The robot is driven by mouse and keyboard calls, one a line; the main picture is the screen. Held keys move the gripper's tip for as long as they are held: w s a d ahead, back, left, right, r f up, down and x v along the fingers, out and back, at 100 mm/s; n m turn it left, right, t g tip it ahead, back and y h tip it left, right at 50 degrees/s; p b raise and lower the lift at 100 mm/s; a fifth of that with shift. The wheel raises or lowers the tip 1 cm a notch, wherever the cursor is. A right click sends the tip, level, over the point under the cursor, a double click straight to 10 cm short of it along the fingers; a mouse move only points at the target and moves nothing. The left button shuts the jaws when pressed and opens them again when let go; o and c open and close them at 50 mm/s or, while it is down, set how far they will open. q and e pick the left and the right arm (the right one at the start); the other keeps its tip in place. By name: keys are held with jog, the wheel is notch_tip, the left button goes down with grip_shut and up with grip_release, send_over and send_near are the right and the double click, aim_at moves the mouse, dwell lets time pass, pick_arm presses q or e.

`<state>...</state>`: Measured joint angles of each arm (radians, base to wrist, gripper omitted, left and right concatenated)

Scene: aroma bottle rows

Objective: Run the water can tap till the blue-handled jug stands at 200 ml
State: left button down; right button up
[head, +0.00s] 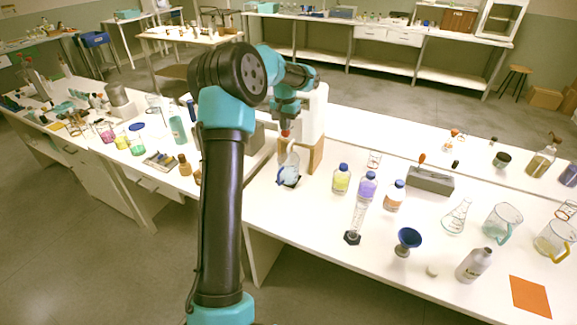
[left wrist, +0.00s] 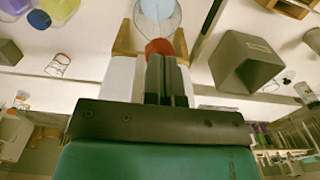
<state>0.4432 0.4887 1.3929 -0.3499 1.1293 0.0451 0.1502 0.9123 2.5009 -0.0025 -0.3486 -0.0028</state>
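The white water can (head: 313,115) stands on a wooden stand (head: 316,155). Its red tap (head: 285,133) also shows in the left wrist view (left wrist: 159,46). The clear blue-handled jug (head: 290,166) stands below the tap; its round mouth shows at the top of the left wrist view (left wrist: 170,12). The water level against its marks is too small to read. My left gripper (head: 287,122) is at the tap, its dark fingers together and their tips right by the red part. I cannot tell whether they press on it. My right gripper is not in view.
Bottles with yellow (head: 341,180), purple (head: 367,186) and orange (head: 394,196) contents stand right of the jug. A measuring cylinder (head: 357,219), blue funnel (head: 408,240) and grey block (head: 430,181) are further right. A teal-handled jug (head: 502,219) stands near the right end.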

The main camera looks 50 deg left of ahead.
pick_arm(q)
jog(key=shift+r, duration=3.1)
